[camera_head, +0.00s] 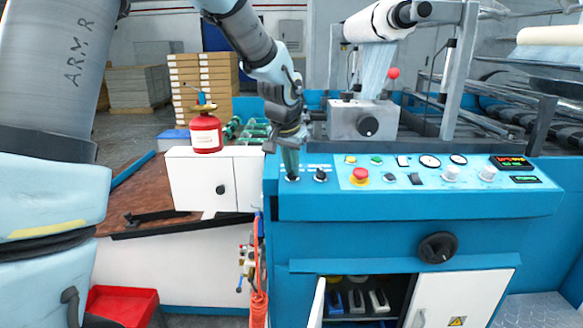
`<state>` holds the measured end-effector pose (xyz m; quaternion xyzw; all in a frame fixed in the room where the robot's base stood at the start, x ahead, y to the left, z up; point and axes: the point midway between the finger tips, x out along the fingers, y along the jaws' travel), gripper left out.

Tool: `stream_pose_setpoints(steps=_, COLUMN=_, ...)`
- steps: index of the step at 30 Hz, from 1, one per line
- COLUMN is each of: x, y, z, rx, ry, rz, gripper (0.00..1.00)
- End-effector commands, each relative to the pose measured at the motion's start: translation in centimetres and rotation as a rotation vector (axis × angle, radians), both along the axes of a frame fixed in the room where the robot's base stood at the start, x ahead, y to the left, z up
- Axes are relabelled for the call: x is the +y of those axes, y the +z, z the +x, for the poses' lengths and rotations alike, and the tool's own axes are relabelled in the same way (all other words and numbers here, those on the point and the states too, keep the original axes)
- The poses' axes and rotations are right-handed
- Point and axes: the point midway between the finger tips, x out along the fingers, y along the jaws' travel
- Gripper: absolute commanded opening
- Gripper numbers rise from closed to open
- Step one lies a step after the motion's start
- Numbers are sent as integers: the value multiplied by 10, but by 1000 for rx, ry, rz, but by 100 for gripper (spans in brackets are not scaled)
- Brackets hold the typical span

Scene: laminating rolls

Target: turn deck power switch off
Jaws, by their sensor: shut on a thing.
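My gripper (290,168) points down at the left end of the blue machine's control deck (420,205). Its fingers are shut on a small black rotary switch (292,179), seemingly the deck power switch. The fingers hide most of this switch, so its setting cannot be read. A second black rotary switch (320,175) stands just to the right, apart from my gripper. The small labels behind the switches are unreadable.
Right along the panel are a red mushroom button (359,174), gauges (430,161), white knobs (451,174) and a lit red display (511,162). A red can (205,133) stands on the white cabinet (195,182). A grey roller block (364,120) rises behind the deck.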

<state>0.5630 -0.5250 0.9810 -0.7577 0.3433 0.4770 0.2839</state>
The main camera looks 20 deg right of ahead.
Motion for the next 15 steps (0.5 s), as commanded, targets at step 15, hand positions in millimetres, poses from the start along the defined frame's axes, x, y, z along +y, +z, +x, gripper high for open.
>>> stream_pose_setpoints(steps=15, x=-2, y=-6, z=-2, rx=33, ry=362, rz=-73, gripper=0)
